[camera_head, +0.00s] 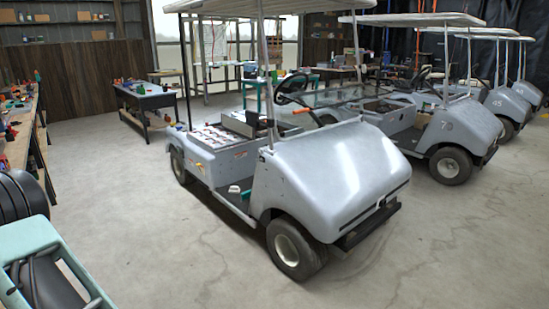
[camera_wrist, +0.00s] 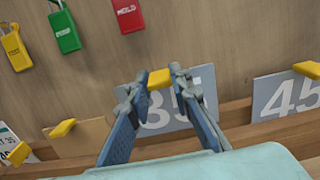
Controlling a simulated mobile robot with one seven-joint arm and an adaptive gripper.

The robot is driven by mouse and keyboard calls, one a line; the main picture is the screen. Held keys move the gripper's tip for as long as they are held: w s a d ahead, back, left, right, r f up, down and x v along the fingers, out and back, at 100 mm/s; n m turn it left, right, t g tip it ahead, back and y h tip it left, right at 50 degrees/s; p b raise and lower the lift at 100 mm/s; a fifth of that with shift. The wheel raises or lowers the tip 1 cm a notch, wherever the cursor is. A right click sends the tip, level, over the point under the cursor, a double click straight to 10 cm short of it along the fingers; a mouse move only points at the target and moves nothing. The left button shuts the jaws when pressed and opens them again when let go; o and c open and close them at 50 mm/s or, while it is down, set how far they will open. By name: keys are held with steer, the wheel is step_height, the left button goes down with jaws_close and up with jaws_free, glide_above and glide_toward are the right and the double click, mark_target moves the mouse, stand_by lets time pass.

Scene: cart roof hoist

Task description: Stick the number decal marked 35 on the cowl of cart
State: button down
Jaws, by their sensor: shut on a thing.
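The number decal marked 35 (camera_wrist: 207,84) is a grey card with white digits, standing against a wooden board in the wrist view. A yellow tab (camera_wrist: 160,78) sits at its top edge. My gripper (camera_wrist: 154,84) has its two fingertips on either side of this tab and is shut on it. The fingers hide part of the card's left side. In the head view, the nearest cart (camera_head: 225,178) is pale grey, and its front cowl (camera_head: 330,175) is smooth with no number showing. My gripper is not seen in the head view.
Another decal marked 45 (camera_wrist: 285,95) stands right of 35, with its own yellow tab. Yellow, green (camera_wrist: 64,32) and red (camera_wrist: 128,14) padlocks hang above. A wooden ledge (camera_wrist: 240,138) runs below. Several numbered carts (camera_head: 450,125) stand at right; a workbench (camera_head: 22,125) lines the left. Open floor surrounds the nearest cart.

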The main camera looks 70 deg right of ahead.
steer(key=shift+r, duration=0.1)
steer(key=shift+s+d+r+p, duration=0.4)
steer(key=shift+d+r+p, duration=0.2)
steer(key=shift+d, duration=0.05)
steer(key=shift+s+d+r+p, duration=0.35)
steer(key=shift+d+r+p, duration=0.25)
steer(key=shift+d, duration=0.1)
